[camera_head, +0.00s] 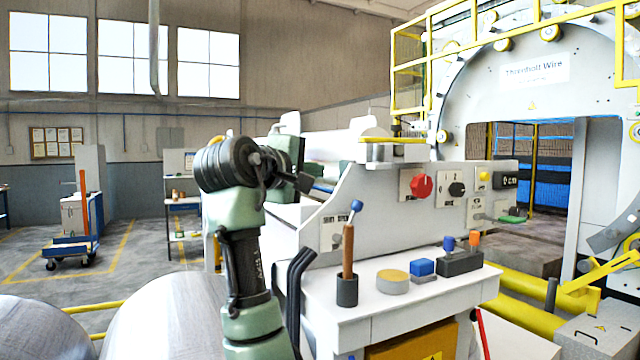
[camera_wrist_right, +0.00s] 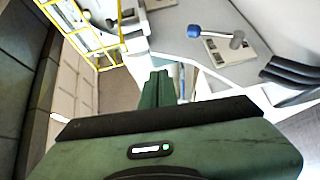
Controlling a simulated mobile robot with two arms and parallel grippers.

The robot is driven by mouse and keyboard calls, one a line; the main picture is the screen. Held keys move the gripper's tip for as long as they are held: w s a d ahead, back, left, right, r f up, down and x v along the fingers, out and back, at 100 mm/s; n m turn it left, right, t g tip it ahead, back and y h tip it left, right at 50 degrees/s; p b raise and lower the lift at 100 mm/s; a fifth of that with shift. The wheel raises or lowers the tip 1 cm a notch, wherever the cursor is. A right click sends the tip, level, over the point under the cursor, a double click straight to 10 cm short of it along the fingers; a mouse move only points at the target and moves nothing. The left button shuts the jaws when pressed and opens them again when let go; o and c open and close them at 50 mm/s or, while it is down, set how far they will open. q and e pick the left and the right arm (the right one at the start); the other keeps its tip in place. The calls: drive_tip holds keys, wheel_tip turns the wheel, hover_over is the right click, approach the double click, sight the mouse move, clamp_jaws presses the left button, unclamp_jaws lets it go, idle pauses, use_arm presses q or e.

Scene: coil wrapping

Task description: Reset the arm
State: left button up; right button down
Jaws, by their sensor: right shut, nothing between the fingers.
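My right arm rises in the lower middle of the head view, green with black joints. My left gripper is in neither view.
A shelf holds a brown handle (camera_head: 347,250) in a dark cup, a yellow-topped disc (camera_head: 393,281) and a blue button (camera_head: 422,267). A red knob (camera_head: 421,186) is on the panel. The big ring machine (camera_head: 535,95) stands right; open floor lies left.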

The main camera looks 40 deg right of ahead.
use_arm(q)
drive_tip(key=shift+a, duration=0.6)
use_arm(e)
drive_tip(key=shift+d+f, duration=0.1)
drive_tip(key=shift+d, duration=0.2)
drive_tip(key=shift+a, duration=0.15)
